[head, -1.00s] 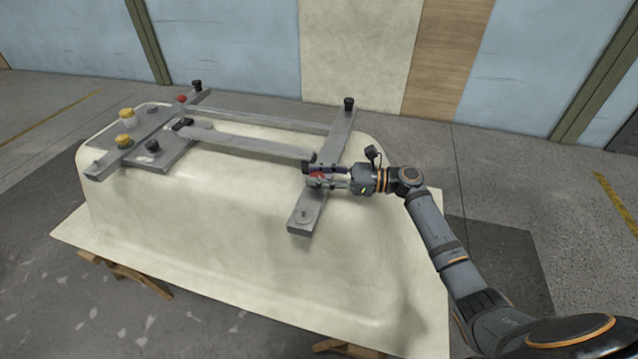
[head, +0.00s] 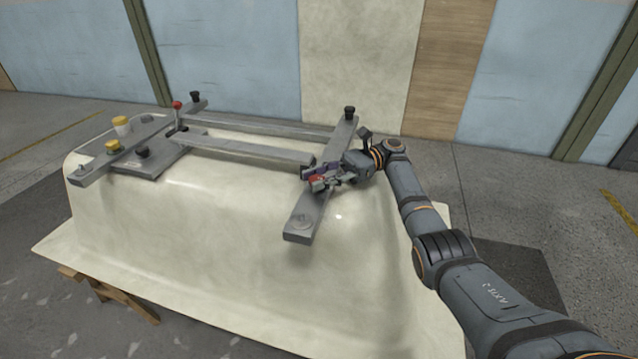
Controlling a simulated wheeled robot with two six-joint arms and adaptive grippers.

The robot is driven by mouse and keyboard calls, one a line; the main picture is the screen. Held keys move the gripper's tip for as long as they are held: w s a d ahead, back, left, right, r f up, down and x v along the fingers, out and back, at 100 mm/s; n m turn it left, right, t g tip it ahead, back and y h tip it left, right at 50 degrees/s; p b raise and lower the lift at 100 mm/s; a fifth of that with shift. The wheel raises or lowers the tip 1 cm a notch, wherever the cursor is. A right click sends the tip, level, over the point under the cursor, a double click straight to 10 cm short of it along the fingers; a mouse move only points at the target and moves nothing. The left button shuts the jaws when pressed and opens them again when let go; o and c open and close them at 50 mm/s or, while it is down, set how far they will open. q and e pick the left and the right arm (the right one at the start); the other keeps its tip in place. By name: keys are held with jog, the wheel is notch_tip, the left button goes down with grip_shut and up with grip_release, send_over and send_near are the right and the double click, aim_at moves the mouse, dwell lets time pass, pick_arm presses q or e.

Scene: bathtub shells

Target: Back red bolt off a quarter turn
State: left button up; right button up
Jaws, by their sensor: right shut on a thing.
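The red bolt (head: 315,178) sits on the right grey crossbar (head: 302,211) of the metal frame on top of the upturned cream tub shell (head: 230,230). Only a small part of its red head shows between my fingers. My right gripper (head: 318,178) comes in from the right and is shut on the red bolt, with its wrist tilted. My left gripper is not in view.
Two long grey rails (head: 245,150) run left to a plate with black knobs (head: 142,152), yellow caps (head: 121,124) and a red-balled lever (head: 177,105). A black knob (head: 349,111) stands at the crossbar's far end. A wooden trestle (head: 115,298) shows under the shell.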

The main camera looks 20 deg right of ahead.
aim_at(319, 178)
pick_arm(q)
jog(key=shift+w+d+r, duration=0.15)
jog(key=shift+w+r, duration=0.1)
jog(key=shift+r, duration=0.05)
pick_arm(e)
jog(key=shift+f, duration=0.15)
jog(key=o, duration=1.2)
jog(key=shift+c, duration=0.2)
notch_tip(319, 178, up, 10)
jog(key=shift+r, duration=0.1)
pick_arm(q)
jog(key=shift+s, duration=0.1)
